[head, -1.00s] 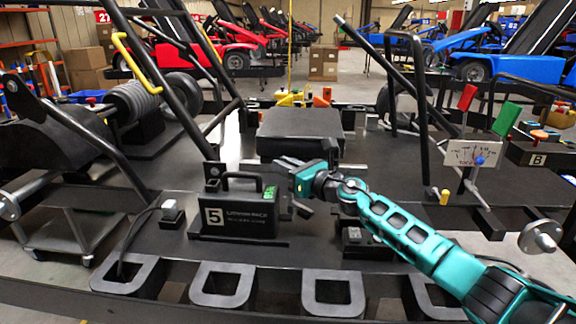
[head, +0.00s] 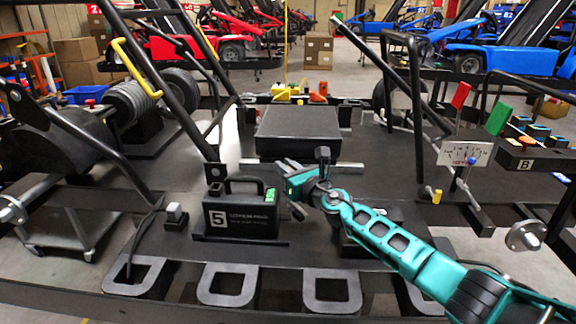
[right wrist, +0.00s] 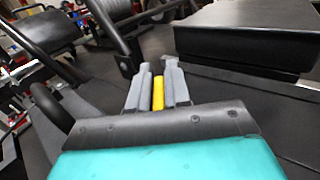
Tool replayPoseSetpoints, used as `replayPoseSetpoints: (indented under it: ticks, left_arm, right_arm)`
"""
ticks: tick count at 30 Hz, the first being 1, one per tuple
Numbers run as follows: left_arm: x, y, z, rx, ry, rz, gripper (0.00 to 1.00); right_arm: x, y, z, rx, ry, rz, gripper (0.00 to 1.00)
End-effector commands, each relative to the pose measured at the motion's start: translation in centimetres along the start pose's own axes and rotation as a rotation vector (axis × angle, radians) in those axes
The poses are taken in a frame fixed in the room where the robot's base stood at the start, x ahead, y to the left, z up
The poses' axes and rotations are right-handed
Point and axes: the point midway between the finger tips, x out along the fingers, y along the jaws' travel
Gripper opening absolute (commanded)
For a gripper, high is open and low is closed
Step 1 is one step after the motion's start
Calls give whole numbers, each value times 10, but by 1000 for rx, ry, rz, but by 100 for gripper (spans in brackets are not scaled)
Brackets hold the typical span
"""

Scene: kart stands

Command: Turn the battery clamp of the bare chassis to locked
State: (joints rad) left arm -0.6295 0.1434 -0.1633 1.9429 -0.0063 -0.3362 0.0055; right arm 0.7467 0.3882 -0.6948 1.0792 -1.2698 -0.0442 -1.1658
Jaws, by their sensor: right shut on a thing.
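The battery (head: 241,218), a black box labelled 5 with a carry handle and a small green display, stands upright on the dark chassis floor (head: 185,252). My right gripper (head: 280,167) is just behind and right of it in the head view. In the right wrist view my right gripper (right wrist: 158,92) is shut on a narrow yellow piece (right wrist: 158,94), which looks like the clamp handle. The fingers hide the rest of the clamp, so its setting cannot be told. My left gripper is not in view.
A black seat-like block (head: 298,135) lies behind the gripper. Slanted black frame bars rise at left and right. A gauge plate (head: 465,154) with red and green flags stands at right. Grey loops (head: 227,285) line the front edge.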

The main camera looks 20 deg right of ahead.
Motion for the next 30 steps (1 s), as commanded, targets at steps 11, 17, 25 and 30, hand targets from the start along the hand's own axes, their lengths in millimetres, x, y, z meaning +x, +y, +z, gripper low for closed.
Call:
replayPoseSetpoints:
  ticks: [11,17,25,30]
  left_arm:
    - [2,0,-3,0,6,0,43]
    - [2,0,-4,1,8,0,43]
    - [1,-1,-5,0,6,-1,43]
    - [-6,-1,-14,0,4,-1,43]
  right_arm:
    - [0,0,-1,0,2,0,24]
    - [0,0,-1,0,1,0,38]
    - [-3,0,0,-1,0,0,38]
    - [-21,-1,3,-3,2,0,38]
